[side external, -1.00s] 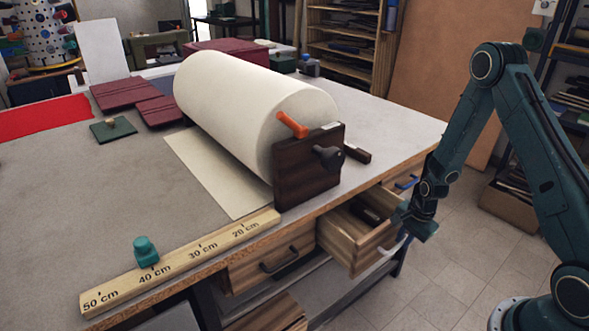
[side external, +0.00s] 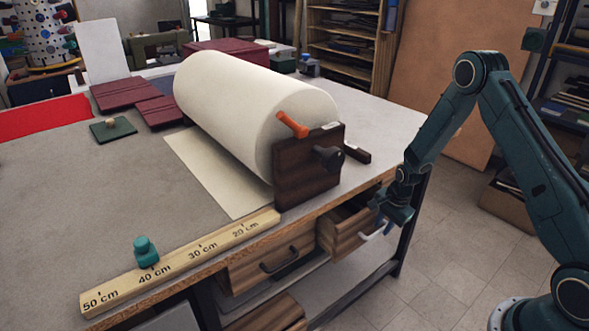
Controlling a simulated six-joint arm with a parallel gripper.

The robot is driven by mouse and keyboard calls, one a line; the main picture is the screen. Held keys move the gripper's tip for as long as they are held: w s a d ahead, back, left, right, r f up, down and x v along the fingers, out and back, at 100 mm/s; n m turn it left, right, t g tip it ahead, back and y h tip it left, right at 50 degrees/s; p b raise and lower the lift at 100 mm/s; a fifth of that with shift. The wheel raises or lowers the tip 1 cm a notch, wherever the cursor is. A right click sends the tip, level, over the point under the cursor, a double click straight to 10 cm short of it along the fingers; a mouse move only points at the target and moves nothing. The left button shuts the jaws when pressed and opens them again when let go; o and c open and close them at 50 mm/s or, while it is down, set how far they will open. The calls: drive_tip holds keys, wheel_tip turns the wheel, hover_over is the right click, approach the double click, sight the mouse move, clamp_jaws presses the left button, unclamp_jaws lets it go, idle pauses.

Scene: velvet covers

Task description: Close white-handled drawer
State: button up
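The white-handled drawer (side external: 342,238) sits under the table's front edge, below the roller stand. It is partly open, with part of its inside still showing. Its white handle (side external: 376,232) is on the front face. My gripper (side external: 388,222) is at the drawer front, right by the white handle, and seems to touch it. The fingers are small and partly hidden against the drawer, so whether they are open or shut is unclear.
A dark-handled drawer (side external: 272,262) is to the left. A large cream roll (side external: 250,115) with a dark wooden end plate (side external: 308,172) stands on the table above. A wooden ruler (side external: 185,262) lies along the table edge.

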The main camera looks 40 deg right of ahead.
drive_tip(key=shift+o, duration=0.8)
drive_tip(key=shift+r, duration=0.15)
wheel_tip(320, 180, up, 13)
drive_tip(key=s, duration=0.2)
drive_tip(key=shift+s, duration=0.25)
drive_tip(key=shift+r, duration=0.1)
drive_tip(key=shift+s, duration=0.1)
drive_tip(key=c, duration=0.7)
drive_tip(key=shift+s+d+f, duration=0.1)
drive_tip(key=shift+d+f, duration=0.1)
drive_tip(key=shift+f, duration=0.2)
clamp_jaws()
drive_tip(key=s+d+f+t, duration=0.7)
drive_tip(key=shift+s+f, duration=0.2)
drive_tip(key=shift+s, duration=0.15)
